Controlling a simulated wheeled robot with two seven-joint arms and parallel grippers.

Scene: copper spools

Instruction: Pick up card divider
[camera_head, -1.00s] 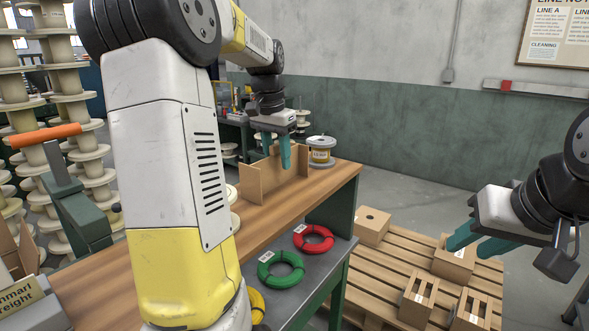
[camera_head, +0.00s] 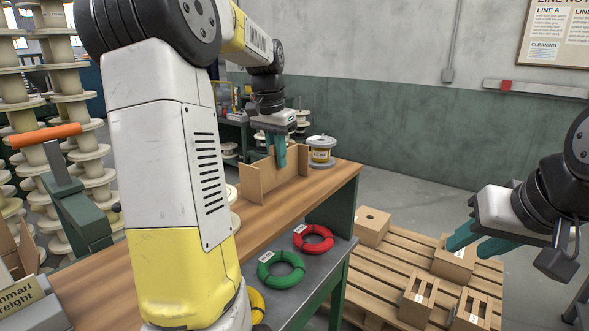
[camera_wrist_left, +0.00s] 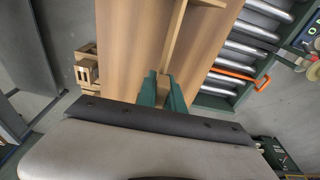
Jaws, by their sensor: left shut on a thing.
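The card divider (camera_head: 277,184) is a tan cardboard piece with a long panel and cross panels, standing upright on the wooden workbench (camera_head: 185,263). My left gripper (camera_head: 279,163) reaches down from above and is shut on the divider's long panel near its middle. In the left wrist view, the green fingers (camera_wrist_left: 162,90) meet at the thin edge of the divider (camera_wrist_left: 175,37). My right gripper (camera_head: 465,243) is open and empty, its two teal fingers apart, over the pallet area at the right.
A labelled spool (camera_head: 320,152) stands close behind the divider. Green (camera_head: 280,270) and red (camera_head: 314,239) coils lie on the lower grey shelf. A pallet (camera_head: 390,262) with several cardboard boxes stands on the floor at right. Stacked spools (camera_head: 75,120) stand at left.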

